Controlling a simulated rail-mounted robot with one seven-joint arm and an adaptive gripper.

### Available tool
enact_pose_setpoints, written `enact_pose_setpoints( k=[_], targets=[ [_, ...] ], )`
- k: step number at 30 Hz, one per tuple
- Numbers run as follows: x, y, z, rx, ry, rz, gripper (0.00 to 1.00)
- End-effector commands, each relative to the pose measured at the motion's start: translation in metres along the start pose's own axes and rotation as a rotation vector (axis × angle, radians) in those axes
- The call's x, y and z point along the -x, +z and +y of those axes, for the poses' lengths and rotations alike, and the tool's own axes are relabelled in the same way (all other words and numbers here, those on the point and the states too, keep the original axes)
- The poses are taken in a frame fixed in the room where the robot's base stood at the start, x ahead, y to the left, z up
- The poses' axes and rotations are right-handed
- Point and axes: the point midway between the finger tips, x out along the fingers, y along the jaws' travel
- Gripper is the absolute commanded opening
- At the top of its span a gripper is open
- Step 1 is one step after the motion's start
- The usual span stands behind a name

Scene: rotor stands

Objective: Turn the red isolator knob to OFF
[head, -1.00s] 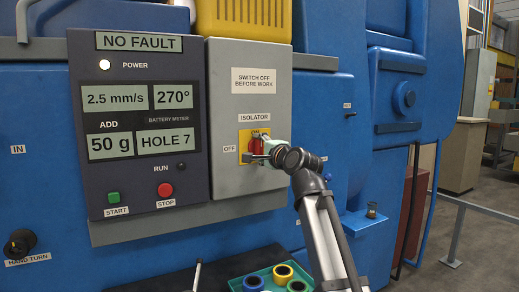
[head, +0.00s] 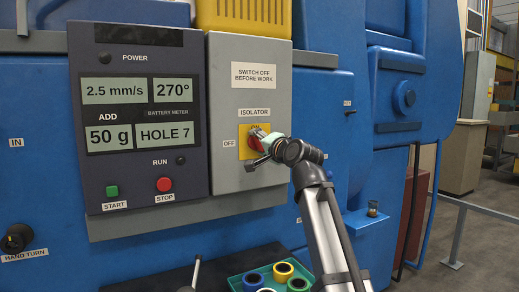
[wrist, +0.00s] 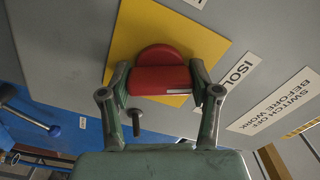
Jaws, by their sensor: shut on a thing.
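The red isolator knob (head: 254,144) sits on a yellow plate (head: 243,152) on the grey isolator box, tilted in the head view. My gripper (head: 257,148) is shut on it. In the wrist view the knob (wrist: 160,78) lies between the two fingers of my gripper (wrist: 158,80), one at each end of its bar. A short white mark shows on the knob's edge. The OFF label (head: 229,143) is left of the plate. The ISOLATOR label (head: 254,112) is above it. My fingers hide part of the knob in the head view.
A dark control panel (head: 137,60) stands left of the box; its top display is blank and its POWER lamp (head: 103,57) is dark. Below is a green tray (head: 236,282) with coloured rings.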

Motion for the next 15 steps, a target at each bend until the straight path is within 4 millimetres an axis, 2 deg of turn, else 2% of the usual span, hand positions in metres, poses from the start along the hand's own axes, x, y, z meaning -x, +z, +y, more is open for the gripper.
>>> enact_pose_setpoints(
  k=[15],
  targets=[
    [-0.0013,0.0,0.0013,0.491,-0.002,0.003,0.27]
  ],
)
